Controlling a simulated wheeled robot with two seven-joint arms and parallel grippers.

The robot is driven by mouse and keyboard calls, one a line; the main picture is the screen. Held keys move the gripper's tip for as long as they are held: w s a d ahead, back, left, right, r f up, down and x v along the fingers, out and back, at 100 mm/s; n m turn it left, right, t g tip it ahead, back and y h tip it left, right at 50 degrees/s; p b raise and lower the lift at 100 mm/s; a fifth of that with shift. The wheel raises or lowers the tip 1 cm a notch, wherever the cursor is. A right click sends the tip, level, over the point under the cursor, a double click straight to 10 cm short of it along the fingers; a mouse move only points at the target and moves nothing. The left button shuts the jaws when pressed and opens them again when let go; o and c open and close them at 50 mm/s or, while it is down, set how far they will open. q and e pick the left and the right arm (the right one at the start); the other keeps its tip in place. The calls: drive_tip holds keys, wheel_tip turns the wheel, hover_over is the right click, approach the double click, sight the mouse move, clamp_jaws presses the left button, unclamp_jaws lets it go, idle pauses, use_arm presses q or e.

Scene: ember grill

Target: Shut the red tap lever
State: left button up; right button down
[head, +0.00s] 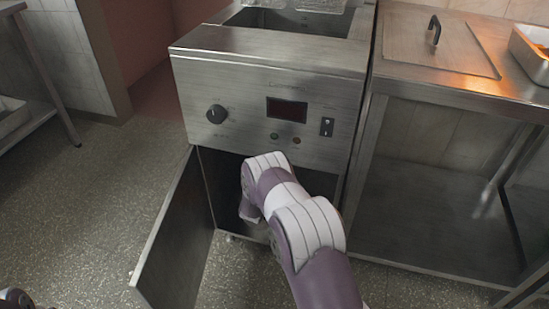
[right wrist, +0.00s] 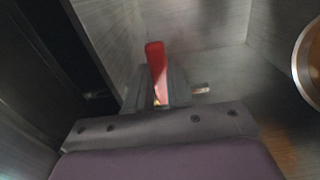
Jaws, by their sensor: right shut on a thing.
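The red tap lever (right wrist: 156,62) stands up between the fingers of my right gripper (right wrist: 163,92) in the right wrist view. The gripper is shut on the lever's lower part, and the lever's top sticks out above the fingers. In the head view my right arm reaches into the open cabinet under the fryer (head: 268,75). The arm hides the lever and the right gripper there. The tap's body is mostly hidden behind the fingers, with a small metal end (right wrist: 201,88) showing to the right. My left gripper does not show clearly in either view.
The cabinet door (head: 178,235) hangs open to the left of my arm. Metal cabinet walls stand close around the gripper. A round metal-rimmed thing (right wrist: 304,65) is at the right edge of the wrist view.

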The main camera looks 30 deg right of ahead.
drive_tip(key=shift+n, duration=0.3)
drive_tip(key=c, duration=1)
unclamp_jaws()
drive_tip(key=shift+r, duration=0.1)
drive_tip(key=p+v, duration=0.4)
drive_tip(key=v, duration=0.8)
drive_tip(key=shift+s+a, duration=0.2)
drive_tip(key=shift+s, duration=0.1)
